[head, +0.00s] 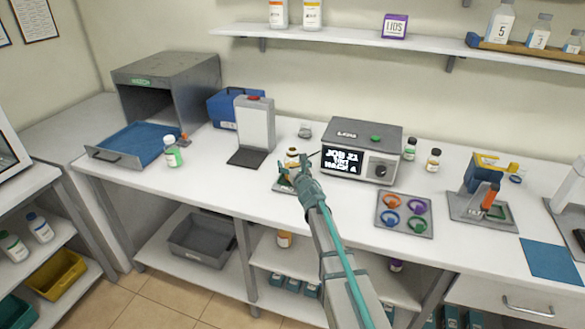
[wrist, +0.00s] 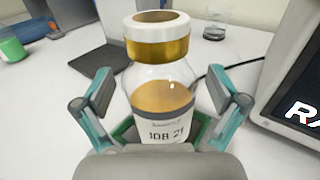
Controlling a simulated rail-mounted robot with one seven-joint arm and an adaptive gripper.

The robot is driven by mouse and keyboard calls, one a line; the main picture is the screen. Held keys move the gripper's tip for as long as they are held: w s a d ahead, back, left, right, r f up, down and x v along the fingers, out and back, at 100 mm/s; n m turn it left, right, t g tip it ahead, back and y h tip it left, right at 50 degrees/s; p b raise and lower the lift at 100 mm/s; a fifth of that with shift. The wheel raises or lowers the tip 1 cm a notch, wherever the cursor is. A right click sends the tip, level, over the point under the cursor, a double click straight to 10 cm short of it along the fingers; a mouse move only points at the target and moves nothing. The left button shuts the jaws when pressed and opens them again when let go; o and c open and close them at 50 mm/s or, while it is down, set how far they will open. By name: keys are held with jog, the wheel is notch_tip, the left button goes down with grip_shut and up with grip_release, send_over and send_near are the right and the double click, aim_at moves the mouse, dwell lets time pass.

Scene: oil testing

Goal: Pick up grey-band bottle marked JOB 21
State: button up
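The bottle (wrist: 160,96) has a white-rimmed top, a gold neck, amber liquid and a white label with a grey band. The label reads roughly "JOB 21". It stands upright, and its top also shows in the head view (head: 291,153). My gripper (wrist: 161,88) is open, with one finger on each side of the bottle and a visible gap at the upper part. The bottle's base is hidden by my gripper.
A grey device (head: 361,145) with a lit screen reading "JOB 21" stands close right. A white panel stand (head: 254,127) is at left, with a green-labelled bottle (head: 172,156) beyond. A glass beaker (head: 305,131) is behind. A ring tray (head: 405,213) lies front right.

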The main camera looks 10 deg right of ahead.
jog(key=c, duration=1.3)
jog(key=shift+c, duration=1.2)
jog(key=shift+r, duration=0.2)
